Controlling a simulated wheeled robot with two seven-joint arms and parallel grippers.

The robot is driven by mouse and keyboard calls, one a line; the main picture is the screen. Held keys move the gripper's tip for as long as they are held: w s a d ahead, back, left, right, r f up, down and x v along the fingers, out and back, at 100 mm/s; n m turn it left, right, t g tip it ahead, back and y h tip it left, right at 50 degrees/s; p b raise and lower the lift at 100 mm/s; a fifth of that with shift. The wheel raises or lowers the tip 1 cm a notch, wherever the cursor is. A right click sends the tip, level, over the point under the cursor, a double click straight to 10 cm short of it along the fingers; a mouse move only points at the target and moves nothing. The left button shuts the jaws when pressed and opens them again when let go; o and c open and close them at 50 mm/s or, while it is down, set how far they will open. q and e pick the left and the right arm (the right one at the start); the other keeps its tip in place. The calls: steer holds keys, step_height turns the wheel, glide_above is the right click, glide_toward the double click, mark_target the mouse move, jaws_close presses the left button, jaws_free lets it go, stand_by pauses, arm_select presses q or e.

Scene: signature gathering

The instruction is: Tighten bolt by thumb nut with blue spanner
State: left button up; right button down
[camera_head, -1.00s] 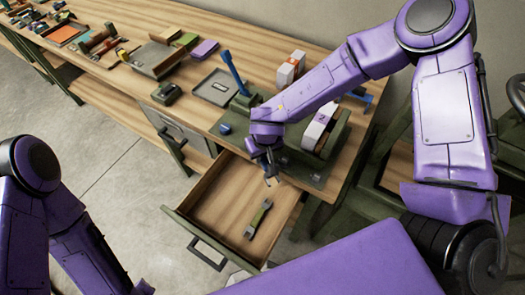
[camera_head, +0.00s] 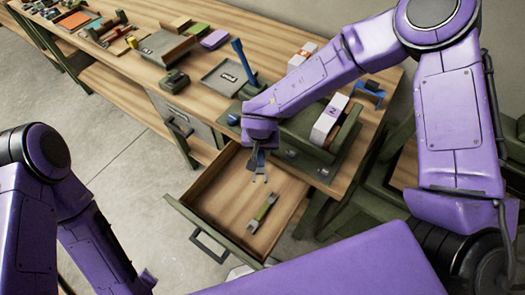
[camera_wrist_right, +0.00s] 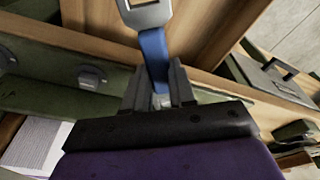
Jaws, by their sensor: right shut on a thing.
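My right gripper (camera_head: 258,162) is shut on the blue spanner (camera_wrist_right: 153,52). In the right wrist view the gripper (camera_wrist_right: 160,88) has its fingers closed around the blue handle, and the spanner's grey head points away from it. In the head view the spanner (camera_head: 260,177) hangs below the gripper over the back of the open drawer (camera_head: 215,196). A green spanner (camera_head: 263,212) with grey ends lies in the drawer. I cannot make out a bolt or thumb nut. My left arm is at the lower left, with its gripper out of view.
A green vise-like machine (camera_head: 338,140) stands on the workbench (camera_head: 283,57) behind the drawer. A blue upright lever (camera_head: 243,62), a grey tray (camera_head: 226,78) and a small dark green box (camera_head: 173,80) are to its left. The drawer has free space around the green spanner.

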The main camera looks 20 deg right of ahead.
steer(key=shift+w+f, duration=0.1)
steer(key=shift+w, duration=0.05)
steer(key=shift+a+r+m+p, duration=0.2)
steer(key=shift+r+m+p, duration=0.1)
steer(key=shift+m, duration=0.1)
steer(key=shift+w+a+f+m+h+p, duration=0.15)
steer(key=shift+w+a+m+p, duration=0.2)
steer(key=shift+m, duration=0.55)
steer(key=shift+w+a+r+m+h+p, duration=0.1)
steer(key=shift+w+a+m+p, duration=0.25)
steer(key=shift+m, duration=0.55)
steer(key=shift+w+a+f+m+h+p, duration=0.2)
steer(key=shift+a+m+p, duration=0.25)
steer(key=shift+m, duration=0.45)
steer(key=shift+r, duration=0.1)
steer(key=shift+r, duration=0.1)
steer(key=shift+r, duration=2.15)
